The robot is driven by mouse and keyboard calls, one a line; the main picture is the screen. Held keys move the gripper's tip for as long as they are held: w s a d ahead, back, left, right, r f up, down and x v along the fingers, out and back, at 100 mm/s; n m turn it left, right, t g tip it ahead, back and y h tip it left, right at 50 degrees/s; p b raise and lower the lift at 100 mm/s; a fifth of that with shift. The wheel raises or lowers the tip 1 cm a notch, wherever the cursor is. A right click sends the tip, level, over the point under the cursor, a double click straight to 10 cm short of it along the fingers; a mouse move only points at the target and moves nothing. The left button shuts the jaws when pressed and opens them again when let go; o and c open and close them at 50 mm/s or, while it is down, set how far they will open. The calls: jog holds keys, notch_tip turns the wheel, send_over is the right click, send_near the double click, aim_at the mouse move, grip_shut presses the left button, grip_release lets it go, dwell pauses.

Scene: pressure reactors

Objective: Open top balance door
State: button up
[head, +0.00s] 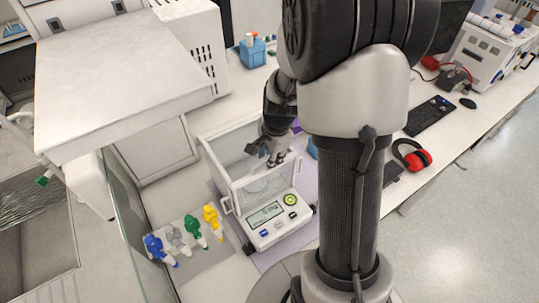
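The balance (272,222) stands on the bench in the head view. It has a white base with a lit display and a clear box-shaped draft shield (228,168) with pale frame edges. My gripper (268,153) points down at the top of the shield, close to its right side. At this size I cannot tell whether it touches the top door or its handle, or how far apart its fingers are. The top door is partly hidden by my gripper and arm, and its position is unclear.
A white cabinet (120,75) rises behind left. A blue container (252,52) sits at the back. Red earmuffs (412,157) and a keyboard (430,115) lie to the right.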

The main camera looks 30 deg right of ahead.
jog(key=shift+c, duration=0.4)
grip_shut()
jog(key=shift+s, duration=0.1)
jog(key=c, duration=0.6)
grip_release()
